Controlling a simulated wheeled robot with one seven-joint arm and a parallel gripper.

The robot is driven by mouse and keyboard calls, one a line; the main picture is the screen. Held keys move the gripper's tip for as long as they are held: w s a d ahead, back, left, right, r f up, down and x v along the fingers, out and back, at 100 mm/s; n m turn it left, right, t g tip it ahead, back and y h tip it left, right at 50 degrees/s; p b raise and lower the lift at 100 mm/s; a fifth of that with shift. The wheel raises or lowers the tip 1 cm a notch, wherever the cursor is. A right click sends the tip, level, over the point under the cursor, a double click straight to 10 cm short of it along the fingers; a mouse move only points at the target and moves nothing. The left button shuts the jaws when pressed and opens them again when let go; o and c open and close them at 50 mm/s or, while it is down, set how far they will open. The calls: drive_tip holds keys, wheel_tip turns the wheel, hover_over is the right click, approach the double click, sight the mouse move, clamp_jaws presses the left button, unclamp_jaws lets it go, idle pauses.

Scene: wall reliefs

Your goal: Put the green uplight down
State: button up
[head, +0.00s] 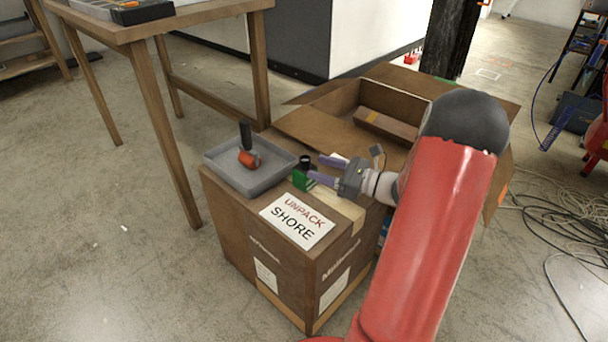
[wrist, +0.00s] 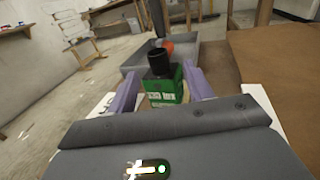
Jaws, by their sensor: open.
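The green uplight (head: 301,178), a green block with a black round top, stands upright on the brown cardboard box (head: 228,206), just right of the grey tray. In the wrist view the green uplight (wrist: 163,84) is between the two purple fingers. My gripper (head: 318,170) is open around it, with a finger on either side. I cannot tell whether either finger touches it.
The grey tray (head: 225,178) holds an orange and black item (head: 248,158). A label reading "UNPACK SHORE" (head: 297,221) lies at the box's front. An open carton (head: 335,102) stands behind, a wooden table (head: 148,34) at left. Cables (head: 555,225) lie on the floor at right.

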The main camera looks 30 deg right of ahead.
sight(310, 165)
drive_tip(key=x, duration=0.5)
clamp_jaws()
